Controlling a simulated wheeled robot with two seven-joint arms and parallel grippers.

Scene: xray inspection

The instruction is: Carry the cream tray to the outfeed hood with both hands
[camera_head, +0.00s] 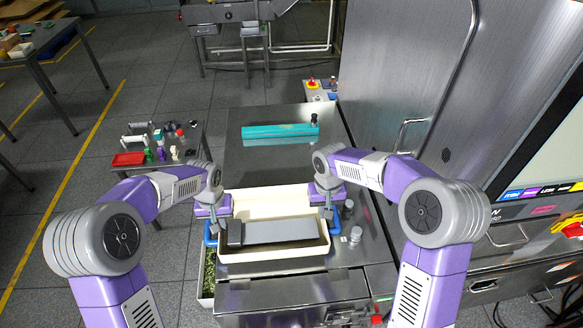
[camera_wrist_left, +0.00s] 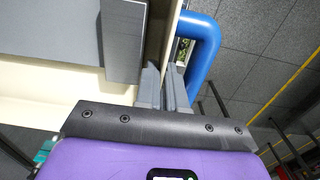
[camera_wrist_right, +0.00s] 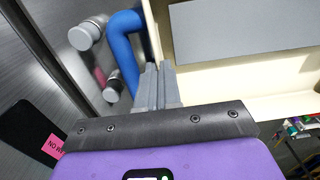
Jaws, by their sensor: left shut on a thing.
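The cream tray (camera_head: 262,265) is at the near end of the steel surface, between my two arms. A long grey box (camera_head: 280,231) with a darker end lies in it. Blue handles stand at its two short sides, one in the left wrist view (camera_wrist_left: 204,45) and one in the right wrist view (camera_wrist_right: 126,50). My left gripper (camera_wrist_left: 167,88) is shut on the tray's left side by its handle. My right gripper (camera_wrist_right: 159,88) has its fingers close together on the right side, by the other handle. Whether the tray touches the surface cannot be told. I cannot identify the outfeed hood.
A teal block (camera_head: 280,131) with a dark-topped item lies further back on the steel surface (camera_head: 255,165). A large steel cabinet (camera_head: 400,70) stands on the right. A side table (camera_head: 185,140) with a red tray and small items is on the left. Round knobs (camera_head: 355,234) sit right of the tray.

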